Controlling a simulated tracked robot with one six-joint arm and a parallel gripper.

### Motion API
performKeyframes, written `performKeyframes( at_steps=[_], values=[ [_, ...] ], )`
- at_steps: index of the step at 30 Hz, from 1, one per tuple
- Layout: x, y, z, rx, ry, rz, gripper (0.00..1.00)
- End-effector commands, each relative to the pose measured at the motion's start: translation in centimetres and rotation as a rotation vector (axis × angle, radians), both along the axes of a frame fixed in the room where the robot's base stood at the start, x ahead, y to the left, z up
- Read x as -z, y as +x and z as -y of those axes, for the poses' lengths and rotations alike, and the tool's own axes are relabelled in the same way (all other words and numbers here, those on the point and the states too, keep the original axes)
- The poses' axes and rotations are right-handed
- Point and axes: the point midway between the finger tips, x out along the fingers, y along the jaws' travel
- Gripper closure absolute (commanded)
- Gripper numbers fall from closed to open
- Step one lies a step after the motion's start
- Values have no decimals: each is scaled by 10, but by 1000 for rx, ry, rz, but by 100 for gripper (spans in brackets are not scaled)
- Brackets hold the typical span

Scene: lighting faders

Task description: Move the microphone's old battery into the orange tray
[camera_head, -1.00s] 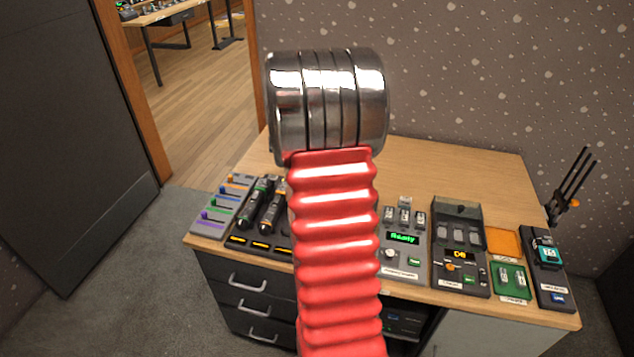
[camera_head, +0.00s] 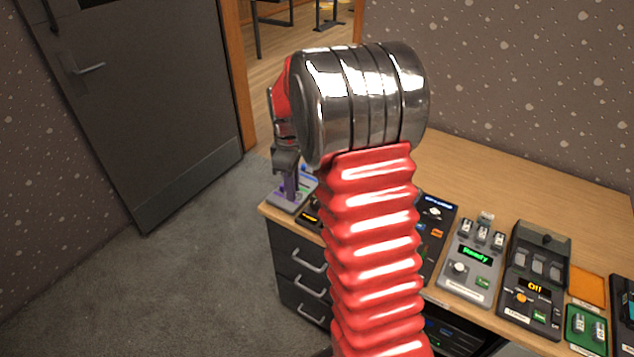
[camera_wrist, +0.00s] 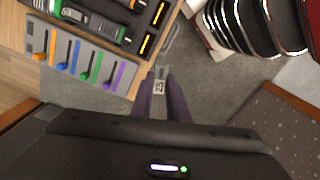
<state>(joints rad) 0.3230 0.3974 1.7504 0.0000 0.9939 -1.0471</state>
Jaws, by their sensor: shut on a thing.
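My gripper (camera_wrist: 160,84), with dark purple fingers, is shut on a small battery (camera_wrist: 159,87), which shows a white label with dark marks between the fingertips in the wrist view. Most of it is hidden by the fingers. In the head view my gripper (camera_head: 290,192) hangs by the desk's left end; the battery cannot be made out there. The orange tray (camera_head: 587,287) lies flat at the desk's right part, far from my gripper. A microphone with a green band (camera_wrist: 92,22) lies in its dark rack in the wrist view; my arm hides it in the head view.
A fader panel (camera_wrist: 82,62) with coloured sliders sits at the desk's left end. A green tray (camera_head: 585,330) with batteries lies in front of the orange tray. A charger reading "Ready" (camera_head: 474,256) and a dark device reading "Off" (camera_head: 535,285) stand left of them. Floor (camera_head: 200,260) is clear at left.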

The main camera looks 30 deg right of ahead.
Motion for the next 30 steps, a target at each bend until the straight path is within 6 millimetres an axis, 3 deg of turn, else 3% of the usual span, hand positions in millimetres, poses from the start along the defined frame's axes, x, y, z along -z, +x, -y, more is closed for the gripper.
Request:
performKeyframes(
  at_steps=[19, 24, 30],
  values=[
    [15, 27, -146, 591, 0, 0, 100],
    [18, 27, -169, 694, 0, 0, 100],
    [18, 27, -175, 727, 0, 0, 100]
  ],
)
